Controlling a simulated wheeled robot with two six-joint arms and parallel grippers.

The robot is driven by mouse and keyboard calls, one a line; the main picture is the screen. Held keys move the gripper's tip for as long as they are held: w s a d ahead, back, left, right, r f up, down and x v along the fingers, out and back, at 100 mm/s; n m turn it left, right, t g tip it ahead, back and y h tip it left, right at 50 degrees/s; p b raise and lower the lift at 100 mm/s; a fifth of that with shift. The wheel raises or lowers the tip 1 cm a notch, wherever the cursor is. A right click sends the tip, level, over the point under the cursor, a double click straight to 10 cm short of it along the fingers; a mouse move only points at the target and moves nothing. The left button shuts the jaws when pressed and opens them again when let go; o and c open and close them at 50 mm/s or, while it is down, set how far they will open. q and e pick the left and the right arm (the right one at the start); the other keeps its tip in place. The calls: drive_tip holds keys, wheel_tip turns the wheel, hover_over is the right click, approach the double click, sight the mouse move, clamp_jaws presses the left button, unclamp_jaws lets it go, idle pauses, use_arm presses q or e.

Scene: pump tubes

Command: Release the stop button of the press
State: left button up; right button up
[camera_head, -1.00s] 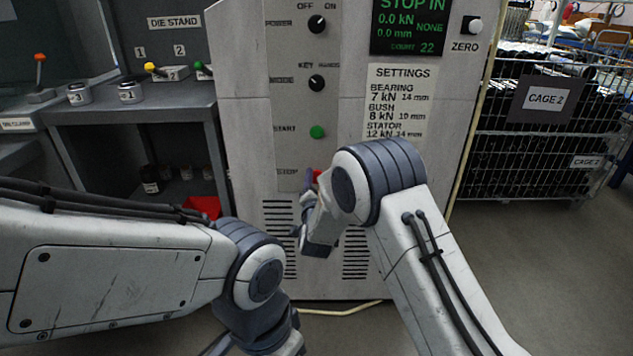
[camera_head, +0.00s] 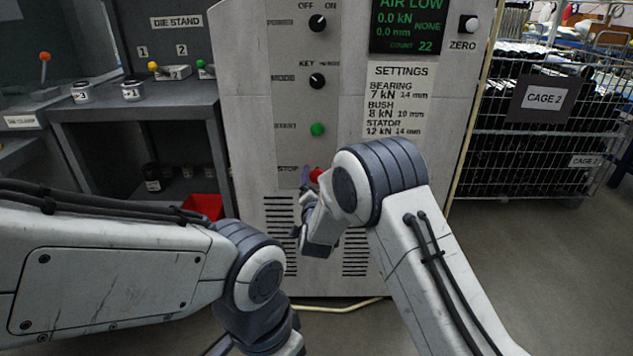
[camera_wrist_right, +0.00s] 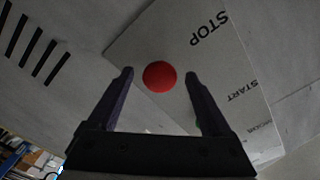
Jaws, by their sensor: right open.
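The red stop button (camera_head: 316,175) is on the front panel of the press (camera_head: 345,235), right of the word STOP and below the green start button (camera_head: 317,129). My right gripper (camera_head: 308,181) is at the button, partly hidden by my right wrist. In the right wrist view the round red button (camera_wrist_right: 159,75) shows between the tips of the open, empty fingers; whether they touch it I cannot tell. The press display (camera_head: 408,25) reads AIR LOW, 0.0 kN, 0.0 mm. My left arm is at the lower left, its gripper out of view.
Power and mode knobs (camera_head: 317,81) sit higher on the panel. A die stand (camera_head: 140,105) with small dies is at left, with a red bin (camera_head: 203,206) below. A wire cage (camera_head: 530,140) stands at right. Floor is clear at lower right.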

drive_tip(key=s+p, duration=0.2)
drive_tip(key=s, duration=0.8)
drive_tip(key=shift+s, duration=0.25)
